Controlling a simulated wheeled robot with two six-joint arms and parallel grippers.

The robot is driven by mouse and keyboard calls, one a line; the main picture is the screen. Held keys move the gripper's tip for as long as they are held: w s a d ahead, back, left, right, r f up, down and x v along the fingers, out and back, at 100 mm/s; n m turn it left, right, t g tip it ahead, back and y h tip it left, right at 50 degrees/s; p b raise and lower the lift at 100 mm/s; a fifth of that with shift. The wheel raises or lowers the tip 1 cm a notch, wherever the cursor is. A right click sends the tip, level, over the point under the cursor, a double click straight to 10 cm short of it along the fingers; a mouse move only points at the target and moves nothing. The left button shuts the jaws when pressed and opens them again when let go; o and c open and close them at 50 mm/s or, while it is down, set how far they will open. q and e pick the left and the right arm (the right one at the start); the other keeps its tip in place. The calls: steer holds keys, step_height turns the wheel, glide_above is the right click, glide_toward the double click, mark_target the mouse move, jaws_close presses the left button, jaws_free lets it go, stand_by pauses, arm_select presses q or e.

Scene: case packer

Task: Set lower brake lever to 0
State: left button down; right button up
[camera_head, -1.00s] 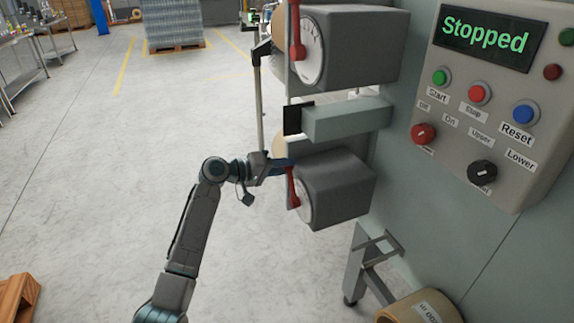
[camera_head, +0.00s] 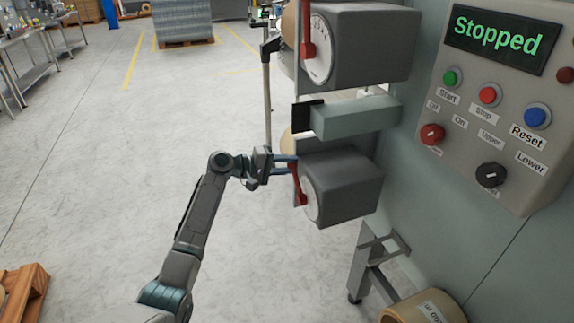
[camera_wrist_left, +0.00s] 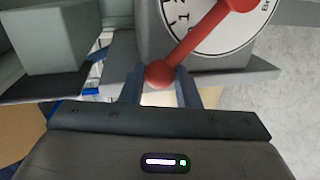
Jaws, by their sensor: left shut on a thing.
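The lower brake lever (camera_head: 298,188) is red and sits on a white dial (camera_head: 310,203) on the front of the lower grey box (camera_head: 345,187). In the head view it points up, tilted a little left. My left gripper (camera_head: 291,164) is at its upper end. In the left wrist view, the lever (camera_wrist_left: 195,43) runs from the dial's hub down to a round knob, which sits between the fingers of my left gripper (camera_wrist_left: 160,84). The gripper is shut on the knob. The dial's marks are partly cut off there and I cannot read the lever's setting. My right gripper is out of view.
The upper grey box (camera_head: 365,45) with its own red lever (camera_head: 308,45) stands above. A grey-green arm (camera_head: 355,117) juts out between the boxes. The control panel (camera_head: 500,100) at right reads "Stopped".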

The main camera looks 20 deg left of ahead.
arm_select(q)
steer(key=shift+f, duration=0.2)
steer(key=c, duration=1.2)
jaws_free()
steer(key=shift+o, duration=0.5)
steer(key=shift+r, duration=0.15)
steer(key=shift+s, duration=0.1)
steer(key=b+v, duration=0.2)
steer(key=v, duration=0.8)
steer(key=shift+s+a, duration=0.2)
steer(key=shift+a, duration=0.05)
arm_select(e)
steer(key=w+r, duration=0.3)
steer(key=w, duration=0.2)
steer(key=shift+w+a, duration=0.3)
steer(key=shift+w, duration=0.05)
